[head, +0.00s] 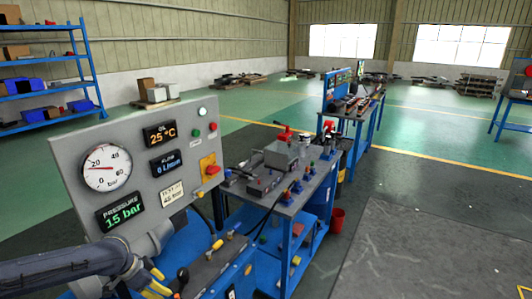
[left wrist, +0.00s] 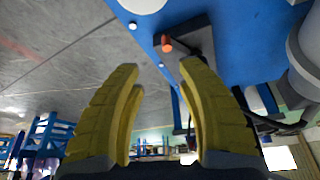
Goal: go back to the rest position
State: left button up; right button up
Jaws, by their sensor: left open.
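My left arm comes in from the lower left in the head view. My left gripper (head: 157,281), with yellow fingers, is low in front of the grey control panel (head: 140,140), near the blue bench below it. In the left wrist view its two yellow fingers (left wrist: 160,72) stand apart with nothing between them. Past the fingertips there is a blue surface (left wrist: 240,35) with a dark plate carrying an orange-red knob (left wrist: 167,43); the fingers are apart from it. My right gripper is not in view.
The panel has a round gauge (head: 107,167), lit displays and a red switch on a yellow plate (head: 209,168). A blue bench with valves and levers (head: 285,170) stands right of it, with a red bucket (head: 337,220) beside it. Open floor lies at the right.

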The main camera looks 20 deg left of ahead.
pick_arm(q)
jog(key=s+d+f+m+t+y, duration=0.1)
jog(key=s+d+f, duration=0.15)
jog(key=d, duration=0.45)
jog(key=s+d+f+m+t+y, duration=0.1)
jog(key=s+d+f+t, duration=0.1)
jog(key=s+d, duration=0.35)
jog(key=s+d+f+m+t, duration=0.1)
jog(key=d+f, duration=0.1)
jog(key=d, duration=0.7)
jog(key=s+a+r+n+y, duration=0.3)
jog(key=s+a+y, duration=0.2)
jog(key=s, duration=0.3)
jog(key=s+d+f+g+h, duration=0.1)
jog(key=s+d+f+g, duration=0.15)
jog(key=f, duration=1.35)
jog(key=s+d+f+g+h, duration=0.15)
jog(key=d+f, duration=0.25)
jog(key=f, duration=1.2)
jog(key=s+f+n+g+h, duration=0.2)
jog(key=s+f+n, duration=0.1)
jog(key=s+f, duration=1.6)
jog(key=shift+s+a+f, duration=0.25)
jog(key=shift+s, duration=0.6)
